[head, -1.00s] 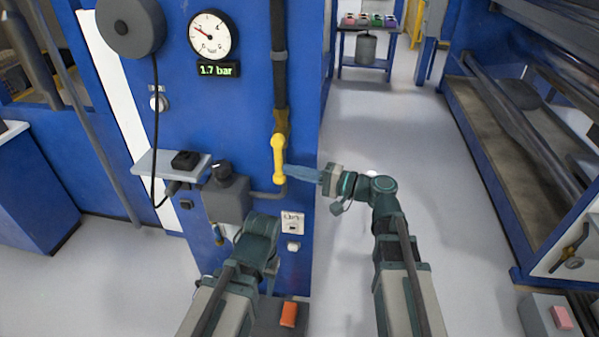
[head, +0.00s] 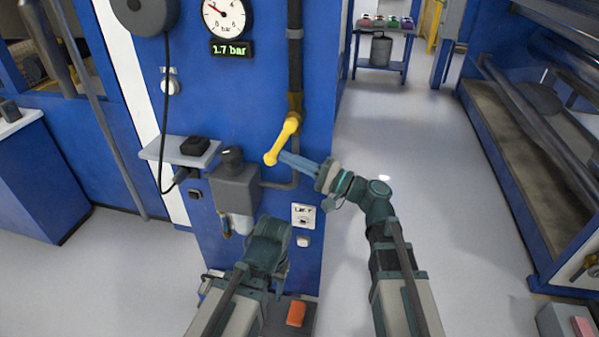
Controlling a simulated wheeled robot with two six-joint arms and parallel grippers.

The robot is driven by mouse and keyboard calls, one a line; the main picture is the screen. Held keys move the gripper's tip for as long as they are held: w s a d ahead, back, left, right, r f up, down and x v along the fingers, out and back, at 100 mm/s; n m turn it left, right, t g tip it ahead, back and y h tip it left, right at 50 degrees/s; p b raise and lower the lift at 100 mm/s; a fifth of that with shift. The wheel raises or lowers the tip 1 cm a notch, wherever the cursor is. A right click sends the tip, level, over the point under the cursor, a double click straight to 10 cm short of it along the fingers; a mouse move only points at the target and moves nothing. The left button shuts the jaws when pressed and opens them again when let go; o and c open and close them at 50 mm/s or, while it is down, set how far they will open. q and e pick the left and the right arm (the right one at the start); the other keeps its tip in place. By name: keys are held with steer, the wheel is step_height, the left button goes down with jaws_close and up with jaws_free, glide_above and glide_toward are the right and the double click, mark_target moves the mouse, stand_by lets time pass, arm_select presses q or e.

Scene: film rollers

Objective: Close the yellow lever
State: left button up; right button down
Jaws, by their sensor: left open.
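The yellow lever (head: 282,139) is on the dark vertical pipe at the right side of the blue panel. It is tilted, its free end down and to the left. My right gripper (head: 285,160) reaches in from the right. Its bluish fingers are at the lever's lower end and appear to touch its right side; whether they are apart or together is unclear. My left gripper (head: 268,248) is low in front of the panel, below the grey box, away from the lever. It is open; its fingertips are hard to make out.
A pressure gauge (head: 224,17) and a display (head: 231,49) reading 1.7 bar are above left. A grey box (head: 235,187) and small shelf (head: 181,152) stick out from the panel. An orange pedal (head: 296,313) is below. The floor (head: 420,150) to the right is clear.

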mark_target(276, 155)
arm_select(q)
step_height(276, 155, down, 6)
steer(key=b, duration=0.4)
arm_select(e)
steer(key=shift+w+a+f+m+t+y, duration=0.2)
steer(key=shift+a+t+y, duration=0.2)
steer(key=shift+a+y, duration=0.2)
steer(key=shift+w+a+f+m+t+y, duration=0.2)
steer(key=shift+a+t+y, duration=0.2)
steer(key=shift+a+y, duration=0.15)
steer(key=shift+w+a+r+t+y, duration=0.2)
steer(key=shift+a+r+t+y, duration=0.1)
steer(key=shift+a+r, duration=0.7)
steer(key=shift+w+a+r+p, duration=0.2)
steer(key=shift+a+r+p, duration=0.5)
steer(key=shift+p, duration=0.1)
arm_select(q)
steer(key=shift+r+p, duration=1.2)
steer(key=shift+r, duration=0.95)
arm_select(e)
steer(key=shift+w+a+r, duration=0.25)
steer(key=shift+a+r, duration=0.75)
steer(key=shift+r, duration=0.2)
arm_select(q)
steer(key=shift+r, duration=0.1)
